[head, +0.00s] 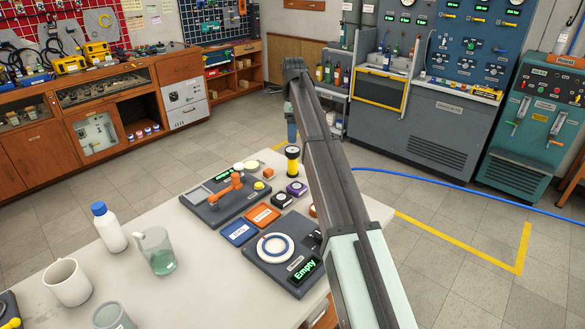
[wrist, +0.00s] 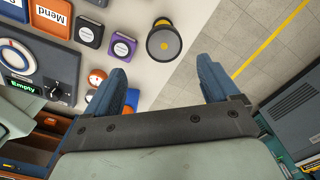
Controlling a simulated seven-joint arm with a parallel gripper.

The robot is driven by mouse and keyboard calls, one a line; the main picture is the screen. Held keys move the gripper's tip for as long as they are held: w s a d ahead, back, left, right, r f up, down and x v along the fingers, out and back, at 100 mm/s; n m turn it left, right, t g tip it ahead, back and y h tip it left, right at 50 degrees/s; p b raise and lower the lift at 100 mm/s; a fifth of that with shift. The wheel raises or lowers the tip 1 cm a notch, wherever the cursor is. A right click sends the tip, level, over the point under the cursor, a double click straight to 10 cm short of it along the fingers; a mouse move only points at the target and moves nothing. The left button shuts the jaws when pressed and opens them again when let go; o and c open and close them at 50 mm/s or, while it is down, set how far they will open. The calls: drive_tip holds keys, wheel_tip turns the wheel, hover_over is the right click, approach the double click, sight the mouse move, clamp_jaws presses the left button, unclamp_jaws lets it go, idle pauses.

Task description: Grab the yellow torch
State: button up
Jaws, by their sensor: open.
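The yellow torch (head: 292,160) stands upright near the far edge of the white table, a dark cylinder with a yellow band. In the wrist view the torch (wrist: 163,43) shows from above as a dark round end with a yellow centre. My gripper (wrist: 165,72) is open, with its two blue fingers apart and nothing between them. The torch lies just ahead of the fingertips in that view, roughly centred between them. In the head view one blue finger (head: 291,124) shows above the torch; the rest of the gripper is mostly hidden by my arm.
Purple (wrist: 122,47) and black (wrist: 89,33) square pieces and an orange round thing (wrist: 97,77) sit beside the torch. A device with an "Empty" display (head: 305,271), an orange-armed device (head: 228,190), a bottle (head: 109,228) and cups stand on the table. Floor lies beyond its edge.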

sight(292, 160)
wheel_tip(292, 160, down, 7)
drive_tip(key=shift+f, duration=0.2)
drive_tip(key=shift+w+a+f, duration=0.1)
drive_tip(key=shift+w+f, duration=0.1)
drive_tip(key=shift+f, duration=1.3)
drive_tip(key=shift+w+f, duration=0.15)
drive_tip(key=shift+f, duration=1.3)
drive_tip(key=shift+c, duration=0.2)
drive_tip(key=c, duration=1.3)
drive_tip(key=shift+r, duration=0.15)
